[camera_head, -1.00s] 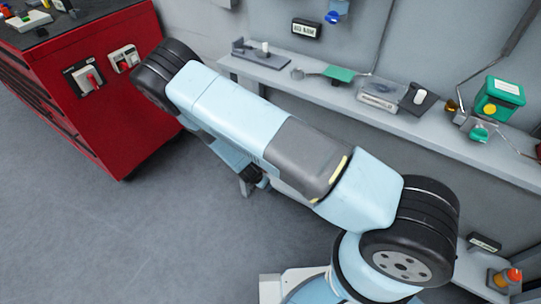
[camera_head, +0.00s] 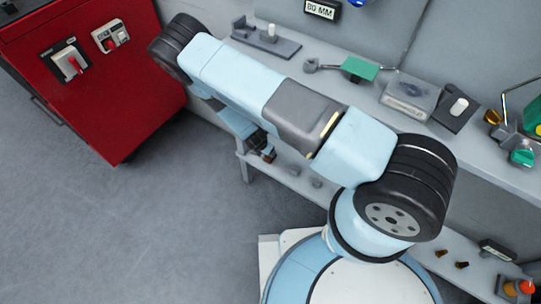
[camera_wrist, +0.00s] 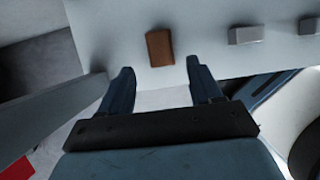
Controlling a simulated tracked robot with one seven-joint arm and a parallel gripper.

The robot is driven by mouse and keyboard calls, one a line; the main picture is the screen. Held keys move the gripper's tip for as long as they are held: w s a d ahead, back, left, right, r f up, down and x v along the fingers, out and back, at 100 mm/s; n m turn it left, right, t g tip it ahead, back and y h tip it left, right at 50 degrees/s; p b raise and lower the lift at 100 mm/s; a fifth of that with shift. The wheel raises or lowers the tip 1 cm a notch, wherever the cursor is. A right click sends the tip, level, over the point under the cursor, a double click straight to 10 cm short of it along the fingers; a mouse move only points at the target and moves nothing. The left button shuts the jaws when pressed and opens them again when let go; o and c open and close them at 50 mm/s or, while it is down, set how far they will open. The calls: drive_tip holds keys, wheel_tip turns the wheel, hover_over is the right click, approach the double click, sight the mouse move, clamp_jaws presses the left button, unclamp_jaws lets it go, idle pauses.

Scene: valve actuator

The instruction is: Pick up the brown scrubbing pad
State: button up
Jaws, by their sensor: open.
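The brown scrubbing pad (camera_wrist: 159,48) is a small brown block lying on a pale shelf surface (camera_wrist: 100,30) in the wrist view. My gripper (camera_wrist: 160,70) is open and empty. Its two dark fingers point toward the pad, which lies just beyond the fingertips, roughly between their lines and apart from them. In the head view my gripper (camera_head: 262,148) is small, partly hidden under my arm, over the left end of the lower shelf (camera_head: 290,172). A brownish patch shows by it there, too small to identify.
Two grey blocks (camera_wrist: 245,35) sit right of the pad in the wrist view. In the head view the upper shelf (camera_head: 335,78) holds a green-topped part (camera_head: 359,68) and other fittings. A red cabinet (camera_head: 95,75) stands left. The floor between is clear.

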drive_tip(key=shift+x, duration=3.95)
drive_tip(key=shift+w, duration=0.1)
drive_tip(key=shift+c, duration=0.4)
drive_tip(key=shift+r, duration=0.1)
drive_tip(key=c, duration=0.9)
drive_tip(key=shift+o, duration=0.2)
drive_tip(key=shift+r, duration=0.25)
wheel_tip(320, 180, up, 2)
drive_tip(key=shift+r, duration=0.15)
drive_tip(key=s+a+r, duration=0.5)
drive_tip(key=s+r, duration=0.5)
drive_tip(key=s, duration=0.3)
drive_tip(key=shift+a, duration=0.2)
